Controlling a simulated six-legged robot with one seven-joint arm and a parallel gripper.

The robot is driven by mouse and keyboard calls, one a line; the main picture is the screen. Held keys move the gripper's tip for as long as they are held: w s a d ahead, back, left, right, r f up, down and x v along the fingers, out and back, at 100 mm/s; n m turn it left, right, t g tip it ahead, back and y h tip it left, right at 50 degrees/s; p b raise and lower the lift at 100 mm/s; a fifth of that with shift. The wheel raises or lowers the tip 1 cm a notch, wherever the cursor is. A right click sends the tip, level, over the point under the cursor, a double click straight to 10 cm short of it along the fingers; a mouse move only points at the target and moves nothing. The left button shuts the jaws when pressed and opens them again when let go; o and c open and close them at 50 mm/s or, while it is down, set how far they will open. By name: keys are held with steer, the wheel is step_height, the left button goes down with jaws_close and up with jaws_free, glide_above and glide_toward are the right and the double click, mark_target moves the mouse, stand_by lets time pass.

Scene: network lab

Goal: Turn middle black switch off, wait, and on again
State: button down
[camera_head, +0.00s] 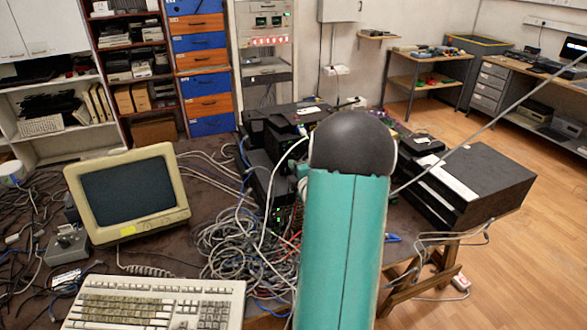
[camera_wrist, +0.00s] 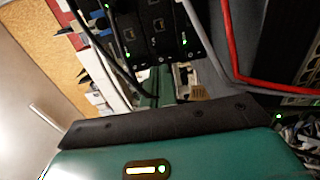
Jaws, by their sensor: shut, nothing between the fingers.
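Black network boxes with ports and green lights (camera_wrist: 157,32) show at the top of the wrist view, side by side and close together. I cannot tell for sure which one is the middle switch, and no power button can be made out. In the head view a stack of black boxes (camera_head: 258,150) stands on the table behind the tangled cables, partly hidden by my teal arm. My gripper (camera_wrist: 161,78) shows in the wrist view as narrow greenish fingers, shut and empty, just below the boxes. Whether it touches one cannot be told. In the head view my gripper is hidden behind my arm.
A heap of grey cables (camera_head: 240,245) lies in front of the boxes. Red cables (camera_wrist: 244,50) and grey cables run close to the right of my gripper. A monitor (camera_head: 128,196) and keyboard (camera_head: 155,303) stand at left. A large black box (camera_head: 480,185) stands at right.

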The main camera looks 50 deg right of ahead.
steer(key=shift+a+f, duration=0.15)
steer(key=v, duration=1)
steer(key=shift+r, duration=0.25)
steer(key=shift+s, duration=0.1)
steer(key=w+a+r+m+g+y, duration=0.2)
steer(key=w+a+r+m, duration=0.2)
steer(key=a, duration=0.6)
steer(key=w+a+r+m+g+y, duration=0.1)
steer(key=w+a+r+m+g, duration=0.25)
steer(key=a, duration=0.65)
steer(key=s+a+m+g+y, duration=0.1)
steer(key=s+a, duration=0.3)
steer(key=a, duration=0.4)
steer(key=s+a+r+m+g+y, duration=0.1)
steer(key=s+a+m+y, duration=0.1)
steer(key=s+a, duration=0.3)
steer(key=s+a+r+m+g+y, duration=0.1)
steer(key=s+a, duration=0.4)
steer(key=a, duration=0.6)
steer(key=shift+s+a+g+y, duration=0.2)
steer(key=shift+g+y, duration=0.25)
steer(key=shift+y, duration=0.55)
